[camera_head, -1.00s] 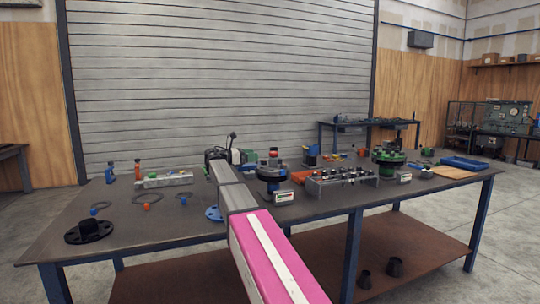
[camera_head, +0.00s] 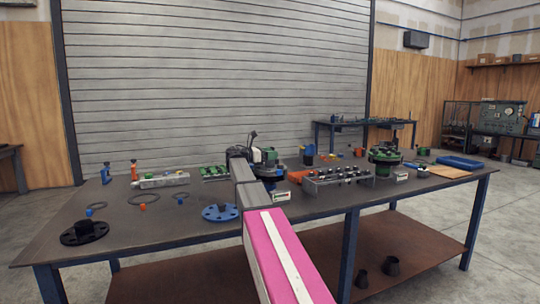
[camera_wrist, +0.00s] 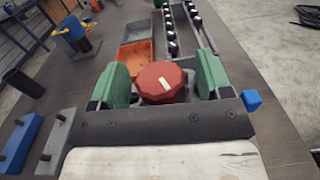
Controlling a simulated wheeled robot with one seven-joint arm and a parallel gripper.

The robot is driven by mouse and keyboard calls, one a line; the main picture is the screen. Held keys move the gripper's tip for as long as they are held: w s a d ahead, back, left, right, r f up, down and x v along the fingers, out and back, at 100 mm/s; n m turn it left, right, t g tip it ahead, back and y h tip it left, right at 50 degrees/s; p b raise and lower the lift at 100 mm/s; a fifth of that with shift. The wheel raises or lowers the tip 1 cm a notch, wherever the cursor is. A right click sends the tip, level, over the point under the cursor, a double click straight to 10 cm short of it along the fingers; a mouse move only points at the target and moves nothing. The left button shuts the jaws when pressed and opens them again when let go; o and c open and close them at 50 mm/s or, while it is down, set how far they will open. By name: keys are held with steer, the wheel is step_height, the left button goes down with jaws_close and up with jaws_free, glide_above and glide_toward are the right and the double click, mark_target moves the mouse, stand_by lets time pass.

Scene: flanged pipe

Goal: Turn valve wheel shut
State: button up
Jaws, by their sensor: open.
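The red valve wheel (camera_wrist: 163,82), a round faceted knob with a white mark on top, shows in the wrist view. My open gripper (camera_wrist: 161,66) has its two green finger pads on either side of it. The wheel sits low between the pads, close to the gripper's dark crossbar; I cannot tell whether any pad touches it. In the head view my gripper (camera_head: 264,156) is over the dark flanged valve body (camera_head: 267,171), and the wheel is hidden behind it. My arm covers part of the valve's left side.
A labelled block (camera_head: 280,197) stands in front of the valve. A grey rack of dark parts (camera_head: 338,178) and an orange tray (camera_wrist: 137,52) are close by. A blue flange (camera_head: 220,212) and a black flange (camera_head: 84,232) lie to the left. A green flanged piece (camera_head: 385,157) stands right.

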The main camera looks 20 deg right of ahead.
steer(key=c, duration=0.9)
steer(key=shift+w+m+g, duration=0.25)
steer(key=shift+m+g, duration=0.75)
steer(key=shift+g, duration=0.6)
steer(key=shift+c, duration=0.2)
steer(key=shift+s+m+g+y, duration=0.2)
steer(key=shift+m+g+y, duration=0.6)
steer(key=shift+m+g, duration=0.95)
steer(key=shift+n+g, duration=0.35)
steer(key=o, duration=0.9)
steer(key=shift+o, duration=0.2)
steer(key=v, duration=1)
steer(key=shift+a, duration=0.4)
